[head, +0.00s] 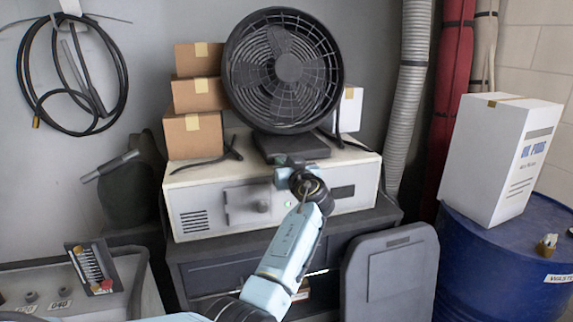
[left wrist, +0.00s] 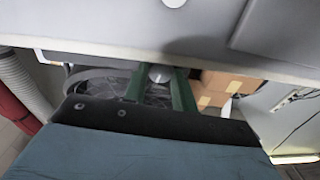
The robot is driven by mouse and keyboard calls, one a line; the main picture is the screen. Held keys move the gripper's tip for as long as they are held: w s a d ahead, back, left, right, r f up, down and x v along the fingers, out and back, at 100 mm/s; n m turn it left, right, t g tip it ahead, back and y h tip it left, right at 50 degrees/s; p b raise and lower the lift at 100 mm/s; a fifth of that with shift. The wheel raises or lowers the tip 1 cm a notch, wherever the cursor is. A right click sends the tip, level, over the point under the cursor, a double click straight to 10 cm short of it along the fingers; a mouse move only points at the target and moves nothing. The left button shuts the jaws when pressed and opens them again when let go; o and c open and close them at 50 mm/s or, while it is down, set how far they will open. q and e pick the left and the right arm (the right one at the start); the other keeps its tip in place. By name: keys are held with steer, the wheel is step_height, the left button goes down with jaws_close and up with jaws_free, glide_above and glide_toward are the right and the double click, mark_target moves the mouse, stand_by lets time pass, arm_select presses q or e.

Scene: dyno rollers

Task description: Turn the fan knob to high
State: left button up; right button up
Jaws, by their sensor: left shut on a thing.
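A black round fan (head: 288,68) stands on its dark base (head: 290,145) on top of a white cabinet unit (head: 330,200). My left gripper (head: 290,165) is at the front of the fan base, with the arm reaching up from below. In the left wrist view, the green fingers of the gripper (left wrist: 159,92) are closed around a small grey round knob (left wrist: 160,72). The fan grille is behind it. The head view hides the knob behind my gripper, and its markings do not show. My right gripper is not in view.
Stacked cardboard boxes (head: 195,95) stand left of the fan and a small white box (head: 350,110) right of it. A blue barrel (head: 490,265) carries a large white carton (head: 497,160). A dark grey panel (head: 391,275) stands front right of the cabinet.

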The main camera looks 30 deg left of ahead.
arm_select(q)
steer(key=shift+m+b, duration=0.35)
steer(key=shift+m, duration=0.35)
steer(key=o, duration=1)
steer(key=shift+d, duration=0.1)
steer(key=b+v, duration=0.1)
steer(key=v, duration=1.2)
steer(key=shift+s, duration=0.15)
